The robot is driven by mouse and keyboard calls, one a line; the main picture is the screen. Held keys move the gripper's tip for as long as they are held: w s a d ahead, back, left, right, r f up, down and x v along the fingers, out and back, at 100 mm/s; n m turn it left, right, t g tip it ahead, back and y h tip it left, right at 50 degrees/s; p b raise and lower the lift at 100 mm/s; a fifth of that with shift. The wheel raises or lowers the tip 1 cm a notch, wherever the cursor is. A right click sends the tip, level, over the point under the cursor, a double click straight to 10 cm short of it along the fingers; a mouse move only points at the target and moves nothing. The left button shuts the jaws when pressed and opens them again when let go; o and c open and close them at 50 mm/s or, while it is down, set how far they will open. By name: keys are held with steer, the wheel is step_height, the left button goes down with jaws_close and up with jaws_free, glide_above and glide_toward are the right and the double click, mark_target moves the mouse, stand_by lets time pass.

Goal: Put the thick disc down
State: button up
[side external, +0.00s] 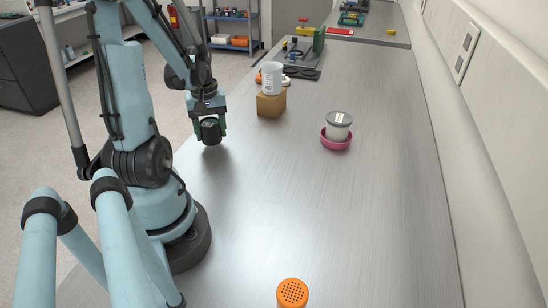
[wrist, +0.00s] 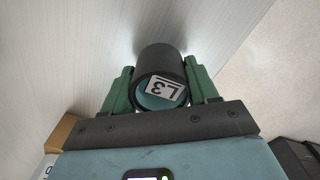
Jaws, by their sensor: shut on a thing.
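The thick disc (side external: 210,132) is a short black cylinder. In the wrist view (wrist: 162,62) it shows a teal end face with a white label reading "L3". My gripper (side external: 209,125) is shut on it, with the green fingers on either side of it, as the wrist view also shows (wrist: 162,90). The disc is near the left edge of the metal table, with a dark shadow close below it. I cannot tell whether it touches the table.
A tan block (side external: 271,104) with a white cylinder (side external: 271,78) on it stands behind right of my gripper. A lidded jar (side external: 339,122) sits in a pink dish (side external: 335,145). An orange perforated-top container (side external: 292,292) is at the front. The middle of the table (side external: 330,210) is clear.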

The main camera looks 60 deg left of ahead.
mark_target(210, 122)
steer(key=shift+f, duration=0.65)
steer(key=shift+f, duration=0.2)
steer(key=o, duration=1.3)
steer(key=shift+r, duration=0.1)
step_height(210, 122, up, 12)
steer(key=shift+w+r, duration=0.1)
steer(key=w+d+m+t, duration=0.2)
steer(key=w+d+m, duration=0.2)
steer(key=d, duration=0.4)
steer(key=w+d+m+t, duration=0.2)
steer(key=w+d+m, duration=0.2)
steer(key=d, duration=0.5)
steer(key=w+d+r+m+t, duration=0.1)
steer(key=w+d+m+t, duration=0.2)
steer(key=d+m, duration=0.4)
steer(key=shift+w+d+m, duration=0.2)
steer(key=shift+w+d, duration=0.05)
steer(key=shift+d, duration=0.2)
steer(key=shift+w+d+m, duration=0.2)
steer(key=shift+d, duration=0.25)
